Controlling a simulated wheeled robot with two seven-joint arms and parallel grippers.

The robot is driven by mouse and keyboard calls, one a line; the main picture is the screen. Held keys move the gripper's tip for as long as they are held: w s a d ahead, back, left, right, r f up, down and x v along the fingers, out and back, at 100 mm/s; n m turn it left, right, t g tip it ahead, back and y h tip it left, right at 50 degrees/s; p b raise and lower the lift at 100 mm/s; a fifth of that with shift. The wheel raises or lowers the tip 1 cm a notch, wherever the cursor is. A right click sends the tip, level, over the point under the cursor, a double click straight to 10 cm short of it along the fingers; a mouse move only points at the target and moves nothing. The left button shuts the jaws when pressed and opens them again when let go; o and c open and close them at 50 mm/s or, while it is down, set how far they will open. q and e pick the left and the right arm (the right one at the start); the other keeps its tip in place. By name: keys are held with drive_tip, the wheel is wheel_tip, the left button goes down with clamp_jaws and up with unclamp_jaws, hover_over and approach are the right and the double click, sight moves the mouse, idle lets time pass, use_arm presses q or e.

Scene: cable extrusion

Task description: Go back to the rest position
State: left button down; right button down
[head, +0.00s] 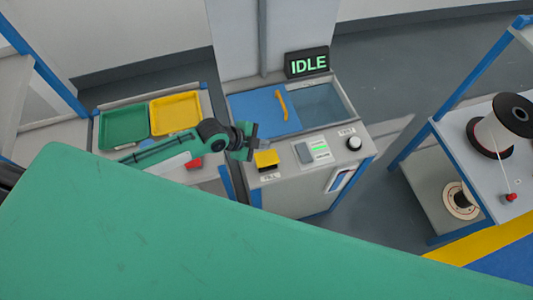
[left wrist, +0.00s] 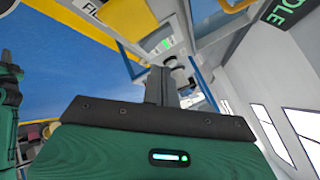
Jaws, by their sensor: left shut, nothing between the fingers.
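My left gripper (head: 258,141) is in the head view, in front of the machine (head: 293,202) and just above its front left edge. It is shut and empty, apart from the yellow box (head: 266,159) on the machine's top. In the left wrist view the shut fingers (left wrist: 157,84) stick up from the dark palm, with nothing held in them. My right gripper is in neither view.
The machine has a blue lid (head: 262,114) with a yellow handle (head: 282,104); its display (head: 307,63) reads IDLE. Green (head: 125,126) and yellow (head: 175,113) trays lie on the left table. A cable spool (head: 498,134) stands on the right bench. Grey floor separates machine and bench.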

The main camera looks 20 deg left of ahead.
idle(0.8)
use_arm(q)
drive_tip(key=s+d+r+n+y, duration=0.1)
drive_tip(key=s+d+r+n, duration=0.2)
drive_tip(key=s+n, duration=0.45)
drive_tip(key=s+a+r+n+g+y, duration=0.25)
drive_tip(key=s+a+n+y, duration=0.35)
drive_tip(key=s+a+n, duration=0.6)
wheel_tip(320, 180, down, 33)
drive_tip(key=s+d+m+g+b, duration=0.1)
drive_tip(key=s+d+m+b, duration=0.1)
drive_tip(key=s+m+b, duration=0.1)
drive_tip(key=s+a+f+g+b, duration=0.1)
drive_tip(key=s+a+f+b, duration=0.1)
drive_tip(key=s+f, duration=1.7)
wheel_tip(320, 180, down, 4)
drive_tip(key=shift+a+f+b, duration=0.15)
drive_tip(key=shift+a+b, duration=0.25)
drive_tip(key=shift+a, duration=0.5)
